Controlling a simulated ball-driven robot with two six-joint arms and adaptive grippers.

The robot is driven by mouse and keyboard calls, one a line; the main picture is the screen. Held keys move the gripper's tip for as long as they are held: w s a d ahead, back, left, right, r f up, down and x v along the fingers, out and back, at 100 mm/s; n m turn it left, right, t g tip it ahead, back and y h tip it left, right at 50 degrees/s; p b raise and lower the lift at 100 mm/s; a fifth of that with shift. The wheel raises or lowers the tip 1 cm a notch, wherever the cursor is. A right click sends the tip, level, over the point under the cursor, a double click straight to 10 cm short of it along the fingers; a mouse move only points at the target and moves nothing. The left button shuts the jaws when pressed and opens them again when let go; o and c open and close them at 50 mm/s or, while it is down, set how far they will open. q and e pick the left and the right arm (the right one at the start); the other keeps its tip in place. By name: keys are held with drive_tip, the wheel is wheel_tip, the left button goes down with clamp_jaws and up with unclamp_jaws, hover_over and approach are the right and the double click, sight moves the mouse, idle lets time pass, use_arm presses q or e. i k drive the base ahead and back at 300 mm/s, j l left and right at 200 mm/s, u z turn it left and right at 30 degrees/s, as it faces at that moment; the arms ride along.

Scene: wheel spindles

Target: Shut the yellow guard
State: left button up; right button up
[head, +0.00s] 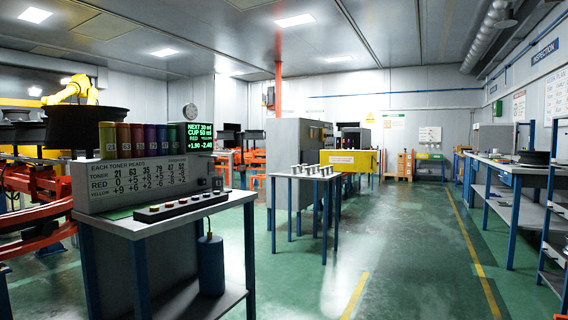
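The yellow guard (368,162) is a yellow panel with a pale label on its front. It stands at mid-distance near the centre of the head view, just right of a tall grey cabinet (297,158). From this distance I cannot tell whether it is open or shut. A small table (304,176) with several metal spindles (314,169) on top stands in front of it and partly covers its lower left. Neither of my grippers is in view.
A bench (165,227) with a toner-reading panel (140,185), coloured toner cylinders (139,137) and a button box (180,206) stands close at the left. Workbenches (510,169) line the right. The green floor (415,245) between is clear.

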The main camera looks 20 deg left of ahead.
sight(343, 160)
drive_tip(key=u, duration=0.15)
drive_tip(key=i+z, duration=0.2)
drive_tip(key=i, duration=5.85)
drive_tip(key=l, duration=0.15)
